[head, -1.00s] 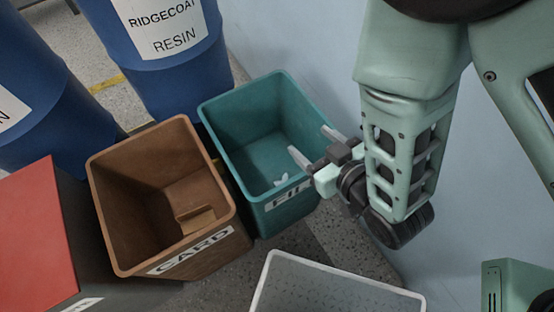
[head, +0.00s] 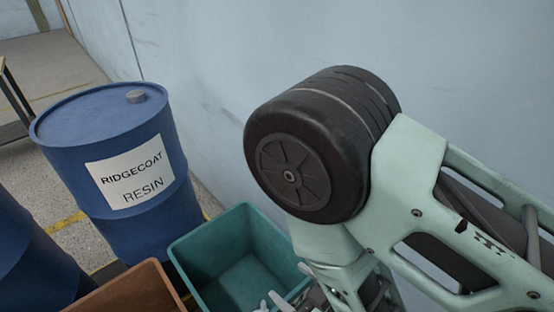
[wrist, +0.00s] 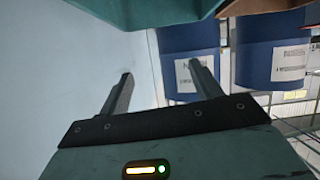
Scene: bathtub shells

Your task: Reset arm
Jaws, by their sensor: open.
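My gripper (wrist: 161,72) is open in the wrist view, its two dark fingers spread with nothing between them. In the head view only part of the gripper (head: 274,301) shows at the bottom edge, by the near side of the teal bin (head: 238,268). My arm is folded, its large dark joint in the middle of the head view. The teal bin also shows along the top of the wrist view (wrist: 150,10). The near part of its inside is hidden in the head view.
A blue drum (head: 115,165) labelled Ridgecoat Resin stands behind the bins, with a second blue drum (head: 30,255) to its left. A brown bin (head: 130,290) is partly cut off below. A pale wall (head: 250,50) rises close behind my arm.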

